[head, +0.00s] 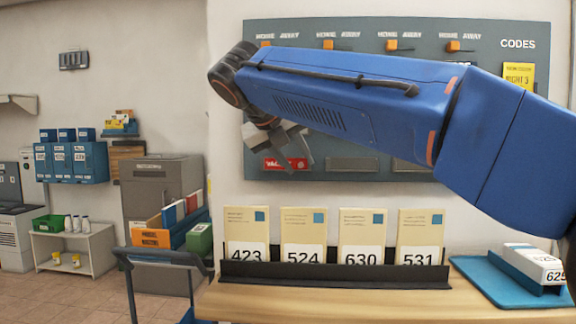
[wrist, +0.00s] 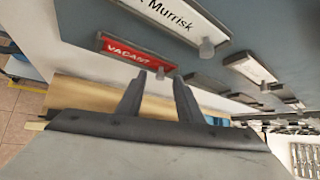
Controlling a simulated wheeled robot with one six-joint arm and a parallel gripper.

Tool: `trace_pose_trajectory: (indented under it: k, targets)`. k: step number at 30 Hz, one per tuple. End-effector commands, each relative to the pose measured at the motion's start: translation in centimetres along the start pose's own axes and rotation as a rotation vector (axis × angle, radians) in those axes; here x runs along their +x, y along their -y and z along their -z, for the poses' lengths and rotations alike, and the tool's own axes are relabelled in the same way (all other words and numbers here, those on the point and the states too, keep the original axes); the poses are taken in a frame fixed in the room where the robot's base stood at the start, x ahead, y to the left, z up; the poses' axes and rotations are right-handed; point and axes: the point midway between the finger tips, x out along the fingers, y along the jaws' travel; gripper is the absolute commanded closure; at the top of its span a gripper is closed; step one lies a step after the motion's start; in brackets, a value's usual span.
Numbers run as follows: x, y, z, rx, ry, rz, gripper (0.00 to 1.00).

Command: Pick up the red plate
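The red plate (wrist: 125,48) is marked "VACANT" and sits on the grey wall board, tilted in the wrist view. In the head view, the red plate (head: 284,164) is on the lower left of the board, partly covered by my gripper (head: 300,160). In the wrist view, my gripper (wrist: 160,76) has its two fingers apart with nothing between them. The fingertips are below and right of the red plate in that picture, apart from it.
A white name plate reading "Murrisk" (wrist: 168,16) is beside the red plate, with knobs near the plates. Below the board (head: 420,32), numbered cards (head: 303,232) stand in a black rack (head: 330,275) on a wooden counter (head: 240,302). A blue tray (head: 490,280) is at right.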

Motion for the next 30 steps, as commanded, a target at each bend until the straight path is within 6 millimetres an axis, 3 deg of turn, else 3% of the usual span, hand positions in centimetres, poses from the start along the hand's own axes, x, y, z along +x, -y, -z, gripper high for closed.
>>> trace_pose_trajectory:
  k: [6,10,23,30]
  targets:
    - [0.0,0.0,0.0,0.0,0.0,0.0,0.69]
    - [0.0,0.0,0.0,0.0,0.0,0.0,1.0]
    - [0.0,0.0,0.0,0.0,0.0,-0.001,1.0]
    - [-0.6,1.1,-0.1,0.003,0.0,0.001,1.0]
